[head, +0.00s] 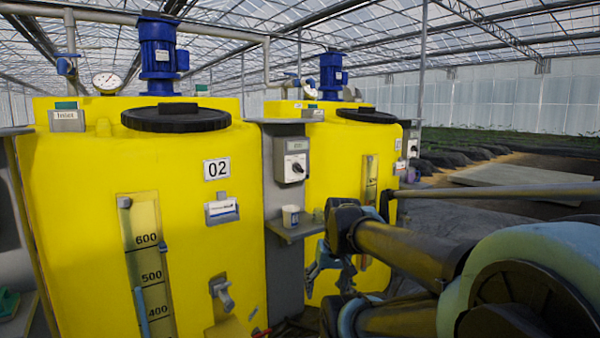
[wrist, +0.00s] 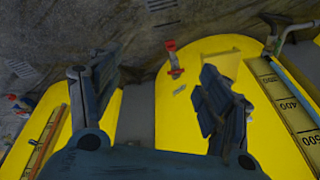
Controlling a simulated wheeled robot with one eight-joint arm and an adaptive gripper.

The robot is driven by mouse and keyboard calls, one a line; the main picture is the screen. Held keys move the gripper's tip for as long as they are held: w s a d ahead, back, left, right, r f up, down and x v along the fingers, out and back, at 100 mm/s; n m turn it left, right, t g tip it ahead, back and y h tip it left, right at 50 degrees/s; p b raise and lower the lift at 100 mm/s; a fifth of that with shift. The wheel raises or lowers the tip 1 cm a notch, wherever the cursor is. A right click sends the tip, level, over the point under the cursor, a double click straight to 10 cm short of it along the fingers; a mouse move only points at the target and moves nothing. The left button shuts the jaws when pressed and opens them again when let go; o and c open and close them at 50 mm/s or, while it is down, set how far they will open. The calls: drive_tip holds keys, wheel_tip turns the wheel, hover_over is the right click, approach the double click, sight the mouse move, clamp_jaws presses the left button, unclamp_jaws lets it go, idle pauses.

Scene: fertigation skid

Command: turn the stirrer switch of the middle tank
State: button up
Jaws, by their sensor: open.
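A yellow tank (head: 80,190) marked 02 fills the left of the head view, with a second yellow tank (head: 335,165) behind it to the right. Between them, a grey panel carries a switch box (head: 292,160) with a small display and a white plate with a dark rotary knob (head: 297,168). I cannot read the knob's setting. My gripper (head: 328,265) is lower and to the right of this box, apart from it. In the wrist view my gripper (wrist: 165,85) has its two fingers spread and nothing between them. No switch is clear in the wrist view.
A small shelf (head: 295,231) below the switch box holds a pale cup (head: 290,216). Another switch box (head: 412,147) stands farther right. A red-handled valve (wrist: 174,58) and a level gauge (wrist: 290,100) show in the wrist view. A grey pipe (head: 480,190) crosses at right.

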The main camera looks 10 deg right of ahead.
drive_tip(key=w+a+r+t+y, duration=0.2)
drive_tip(key=w+r, duration=0.3)
drive_tip(key=w, duration=0.4)
drive_tip(key=w+a+r+t+y, duration=0.15)
drive_tip(key=w+r, duration=0.25)
drive_tip(key=w, duration=0.4)
drive_tip(key=w+a+r+t+y, duration=0.1)
drive_tip(key=w+r+t+y, duration=0.15)
drive_tip(key=w+r, duration=0.45)
drive_tip(key=m+t+y, duration=0.2)
drive_tip(key=m+t, duration=0.2)
drive_tip(key=t, duration=0.3)
approach(301, 168)
drive_tip(key=x, duration=1)
drive_tip(key=shift+w, duration=0.2)
drive_tip(key=shift+c, duration=0.2)
drive_tip(key=c, duration=1)
